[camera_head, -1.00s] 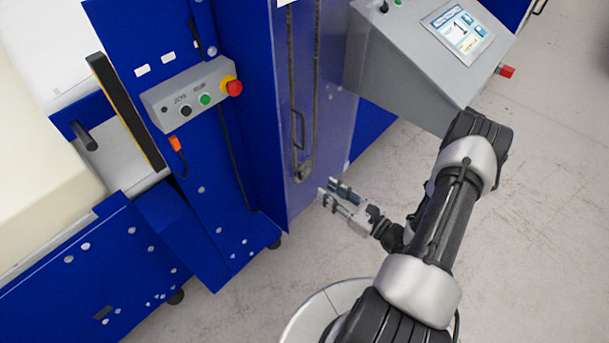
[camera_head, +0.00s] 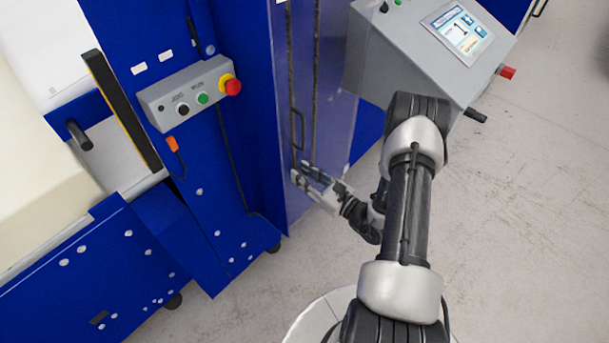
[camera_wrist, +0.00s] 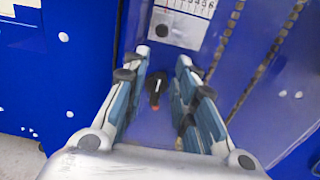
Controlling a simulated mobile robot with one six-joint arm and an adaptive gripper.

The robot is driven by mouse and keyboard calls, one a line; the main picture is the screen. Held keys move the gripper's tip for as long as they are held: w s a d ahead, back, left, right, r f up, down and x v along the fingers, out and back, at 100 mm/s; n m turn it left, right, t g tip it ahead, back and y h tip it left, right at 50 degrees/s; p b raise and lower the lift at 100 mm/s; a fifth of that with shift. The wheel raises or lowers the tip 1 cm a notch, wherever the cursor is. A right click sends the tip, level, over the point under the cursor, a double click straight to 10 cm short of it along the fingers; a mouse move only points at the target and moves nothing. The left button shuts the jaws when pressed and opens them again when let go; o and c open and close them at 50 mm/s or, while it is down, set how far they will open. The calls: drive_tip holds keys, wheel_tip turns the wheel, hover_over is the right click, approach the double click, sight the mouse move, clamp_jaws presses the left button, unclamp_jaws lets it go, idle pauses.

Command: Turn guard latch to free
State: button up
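The guard latch (camera_wrist: 155,92) is a small dark lever with a red-orange end, on the blue guard panel in the wrist view. It shows between the two fingers of my gripper (camera_wrist: 161,62). The fingers are spread apart, one on each side of the latch, with no visible contact. In the head view my gripper (camera_head: 301,174) is at the lower part of the guard panel (camera_head: 337,100), below the black door handle (camera_head: 297,128). There the latch is hidden by the fingers.
A grey button box (camera_head: 190,95) with a red emergency stop (camera_head: 233,87) is on the blue frame to the left. A grey console (camera_head: 405,55) with a screen stands at upper right. A printed scale (camera_wrist: 186,12) and a chain (camera_wrist: 262,72) show beyond my fingers. Floor at right is clear.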

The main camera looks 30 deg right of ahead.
clamp_jaws()
drive_tip(key=m, duration=0.4)
drive_tip(key=shift+d+m+p, duration=0.35)
drive_tip(key=shift+m, duration=0.05)
drive_tip(key=m, duration=0.3)
drive_tip(key=shift+w+d+f+m, duration=0.15)
drive_tip(key=shift+d+f+m, duration=0.05)
drive_tip(key=shift+f+m, duration=0.1)
drive_tip(key=m, duration=0.4)
drive_tip(key=shift+d+f+m+p, duration=0.2)
drive_tip(key=shift+f+m+p, duration=0.05)
drive_tip(key=shift+m+p, duration=0.05)
drive_tip(key=shift+w+d+f+m, duration=0.1)
drive_tip(key=shift+f+m, duration=0.1)
drive_tip(key=shift+m, duration=1.05)
drive_tip(key=shift+f+m, duration=0.2)
drive_tip(key=shift+m, duration=1.05)
